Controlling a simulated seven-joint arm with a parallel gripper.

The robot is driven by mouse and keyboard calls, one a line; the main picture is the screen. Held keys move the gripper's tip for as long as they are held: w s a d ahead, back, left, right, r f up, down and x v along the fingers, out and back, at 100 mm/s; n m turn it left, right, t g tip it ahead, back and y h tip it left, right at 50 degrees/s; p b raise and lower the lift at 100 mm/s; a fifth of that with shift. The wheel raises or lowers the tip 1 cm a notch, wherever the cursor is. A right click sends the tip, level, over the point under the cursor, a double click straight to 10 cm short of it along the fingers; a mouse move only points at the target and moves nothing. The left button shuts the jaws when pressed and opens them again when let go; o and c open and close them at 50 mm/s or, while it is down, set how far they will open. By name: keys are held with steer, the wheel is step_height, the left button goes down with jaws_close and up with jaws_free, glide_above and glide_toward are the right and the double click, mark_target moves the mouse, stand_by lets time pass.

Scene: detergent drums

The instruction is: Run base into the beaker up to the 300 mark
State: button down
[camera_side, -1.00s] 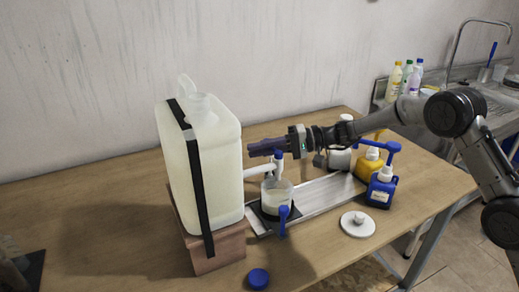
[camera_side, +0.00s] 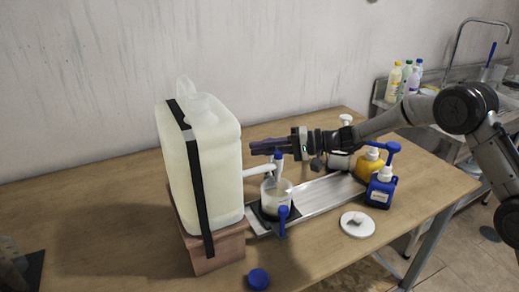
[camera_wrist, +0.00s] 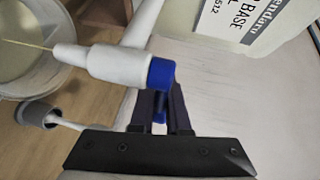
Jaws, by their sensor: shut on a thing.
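A large white drum (camera_side: 215,165) with a black strap stands on a wooden block. Its label reading BASE (camera_wrist: 262,18) shows in the wrist view. A white tap (camera_side: 258,171) runs from the drum over a clear beaker (camera_side: 277,194); the tap's nozzle (camera_wrist: 105,65) shows in the wrist view. A thin yellowish stream leaves the nozzle towards the beaker (camera_wrist: 70,72). Pale liquid stands in the beaker; its level against the marks cannot be read. My gripper (camera_side: 262,148) is shut on the blue tap handle (camera_wrist: 160,116), which its fingers partly hide.
Yellow (camera_side: 369,166) and blue (camera_side: 380,190) bottles, a white lid (camera_side: 357,227) and a blue cap (camera_side: 258,279) are nearby. The table's left side is mostly clear.

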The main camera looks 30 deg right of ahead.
steer(key=shift+d+m+t+h, duration=0.2)
steer(key=shift+m+t+h, duration=0.2)
steer(key=shift+m+t, duration=0.15)
steer(key=c, duration=0.9)
jaws_free()
steer(key=shift+d, duration=0.1)
steer(key=v, duration=1.3)
steer(key=shift+s+d, duration=0.2)
steer(key=shift+s, duration=0.05)
steer(key=shift+r, duration=0.1)
